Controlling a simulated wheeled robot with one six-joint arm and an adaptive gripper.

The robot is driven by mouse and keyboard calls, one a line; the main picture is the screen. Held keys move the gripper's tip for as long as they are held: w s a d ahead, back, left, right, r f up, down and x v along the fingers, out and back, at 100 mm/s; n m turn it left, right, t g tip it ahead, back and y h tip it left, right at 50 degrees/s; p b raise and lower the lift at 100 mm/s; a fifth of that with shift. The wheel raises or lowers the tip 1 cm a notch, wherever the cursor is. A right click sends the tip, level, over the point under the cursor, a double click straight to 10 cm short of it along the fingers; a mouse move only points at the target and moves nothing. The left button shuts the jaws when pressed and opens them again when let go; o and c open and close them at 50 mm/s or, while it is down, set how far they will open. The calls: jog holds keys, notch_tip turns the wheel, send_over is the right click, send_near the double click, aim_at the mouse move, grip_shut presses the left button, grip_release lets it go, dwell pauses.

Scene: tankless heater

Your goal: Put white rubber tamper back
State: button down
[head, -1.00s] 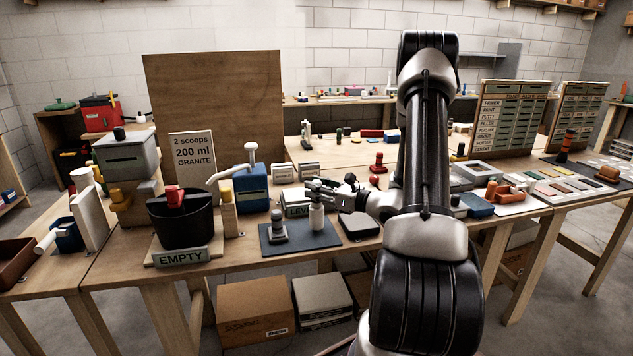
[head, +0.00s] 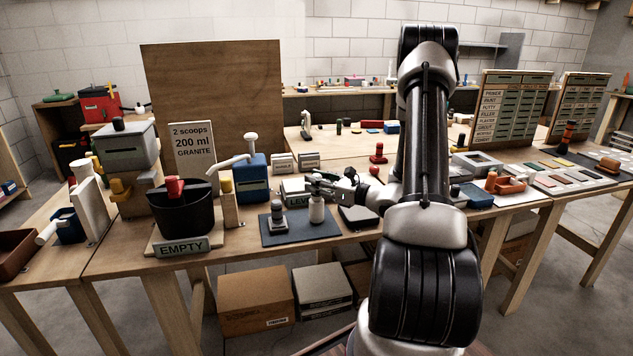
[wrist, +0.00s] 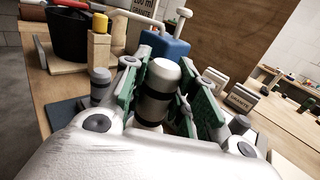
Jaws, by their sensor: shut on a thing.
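The white rubber tamper (head: 316,209) stands upright on or just above the dark mat (head: 300,231), at its right side; I cannot tell whether its base touches. My gripper (head: 318,190) reaches in from the right and is shut on the tamper's upper part. In the wrist view the tamper (wrist: 154,95), white with a dark band, sits between the green-padded fingers of my gripper (wrist: 158,98). Its lower end is partly hidden there by my gripper. A grey tamper (head: 277,222) stands on the mat to the left, apart from the white one.
A black bucket (head: 184,219) with a red-topped item stands left, behind an EMPTY sign (head: 184,247). A blue container (head: 251,180) with a white spout is behind the mat. The table's front edge is close to the mat.

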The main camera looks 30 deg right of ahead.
jog(key=shift+f, duration=0.2)
jog(key=c, duration=1.1)
grip_release()
jog(key=shift+o, duration=0.2)
jog(key=v, duration=1.2)
